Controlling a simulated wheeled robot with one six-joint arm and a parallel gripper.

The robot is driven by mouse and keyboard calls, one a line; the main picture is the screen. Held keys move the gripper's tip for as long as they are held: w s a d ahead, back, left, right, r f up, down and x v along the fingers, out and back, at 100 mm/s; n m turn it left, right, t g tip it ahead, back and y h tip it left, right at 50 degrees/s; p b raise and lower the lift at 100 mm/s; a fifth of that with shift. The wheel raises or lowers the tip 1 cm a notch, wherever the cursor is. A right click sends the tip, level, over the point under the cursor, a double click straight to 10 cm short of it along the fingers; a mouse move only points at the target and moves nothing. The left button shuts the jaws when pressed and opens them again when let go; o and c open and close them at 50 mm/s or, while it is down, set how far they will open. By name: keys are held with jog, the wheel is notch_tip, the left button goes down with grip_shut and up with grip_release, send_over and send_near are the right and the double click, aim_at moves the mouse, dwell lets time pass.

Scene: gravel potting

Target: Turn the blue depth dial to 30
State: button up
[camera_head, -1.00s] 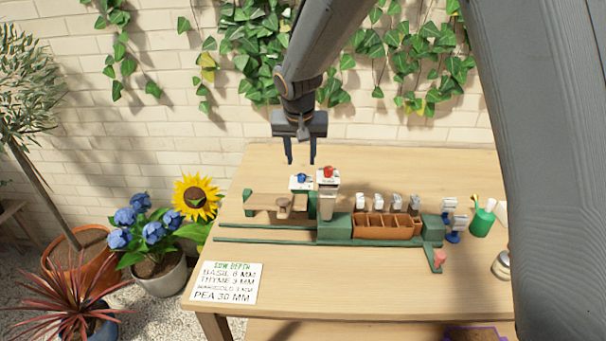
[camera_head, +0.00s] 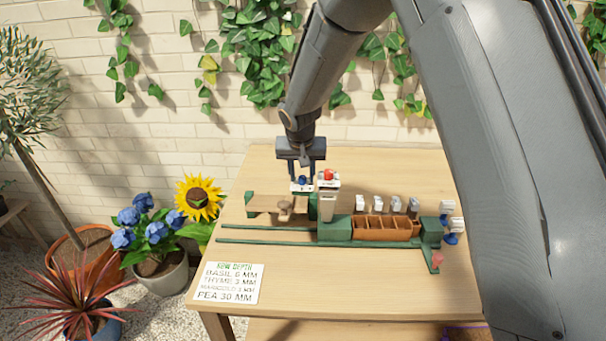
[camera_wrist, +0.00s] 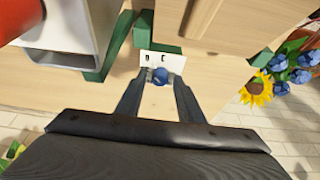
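The blue depth dial (camera_head: 302,181) sits on a small white plate (camera_head: 296,189) at the back of the green sowing rig. In the wrist view the dial (camera_wrist: 160,76) lies between my fingertips, in front of the white plate (camera_wrist: 153,61) with dark marks too small to read. My gripper (camera_head: 302,180) points down over the dial with its fingers spread on either side. In the wrist view my gripper (camera_wrist: 160,80) is open, with a narrow gap at each side of the dial. The dial's setting cannot be read.
A red knob (camera_head: 326,174) on a white hopper (camera_head: 327,198) stands close to the right of the dial. A brown divided tray (camera_head: 383,236) is farther right. A sow depth card (camera_head: 228,283) lies front left, listing pea 30 mm.

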jog(key=c, duration=0.7)
jog(key=shift+d, duration=0.15)
grip_shut()
